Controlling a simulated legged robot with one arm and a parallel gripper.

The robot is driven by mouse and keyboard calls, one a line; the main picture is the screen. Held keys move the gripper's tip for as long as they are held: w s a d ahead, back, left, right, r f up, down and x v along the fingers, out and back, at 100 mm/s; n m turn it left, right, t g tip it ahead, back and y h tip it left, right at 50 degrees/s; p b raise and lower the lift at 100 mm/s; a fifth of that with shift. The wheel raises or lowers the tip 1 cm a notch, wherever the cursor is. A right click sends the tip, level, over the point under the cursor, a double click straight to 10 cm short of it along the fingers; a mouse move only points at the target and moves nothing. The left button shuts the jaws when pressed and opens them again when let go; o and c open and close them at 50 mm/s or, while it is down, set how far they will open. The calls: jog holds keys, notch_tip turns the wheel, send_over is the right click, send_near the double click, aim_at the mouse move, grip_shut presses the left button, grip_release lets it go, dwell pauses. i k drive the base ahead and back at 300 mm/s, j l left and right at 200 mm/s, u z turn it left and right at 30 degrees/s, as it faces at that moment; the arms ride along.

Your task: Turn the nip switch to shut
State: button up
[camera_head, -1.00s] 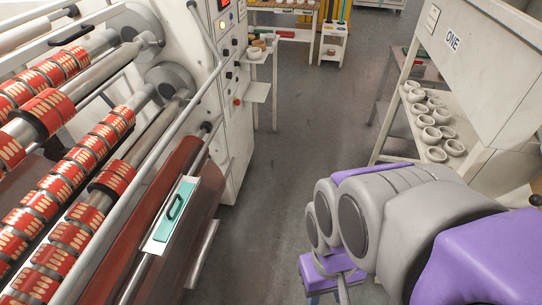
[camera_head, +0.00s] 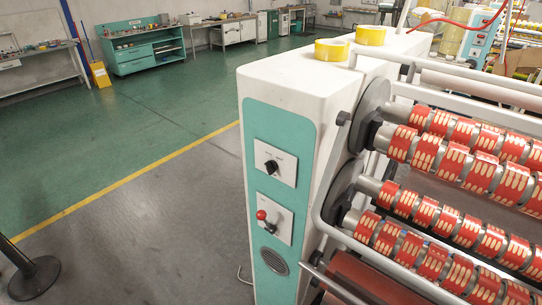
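Two controls sit on the teal end panel (camera_head: 263,222) of the white machine. The upper one is a black rotary knob (camera_head: 271,166) on a white plate. The lower one is a small lever with a red ball (camera_head: 261,215) on another white plate. The labels are too small to read, so I cannot tell which one is the nip switch. My gripper and arm are not in view now.
Rollers with red tape rolls (camera_head: 440,165) fill the right side. Yellow tape rolls (camera_head: 370,35) lie on the machine top. A black post base (camera_head: 35,280) stands at lower left. The grey floor (camera_head: 150,240) before the panel is clear. A teal workbench (camera_head: 140,48) stands behind.

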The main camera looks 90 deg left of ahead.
aim_at(271, 165)
jog(key=u, duration=2.95)
jog(key=i+j+u, duration=0.35)
jog(key=k+j, duration=0.05)
jog(key=j, duration=0.1)
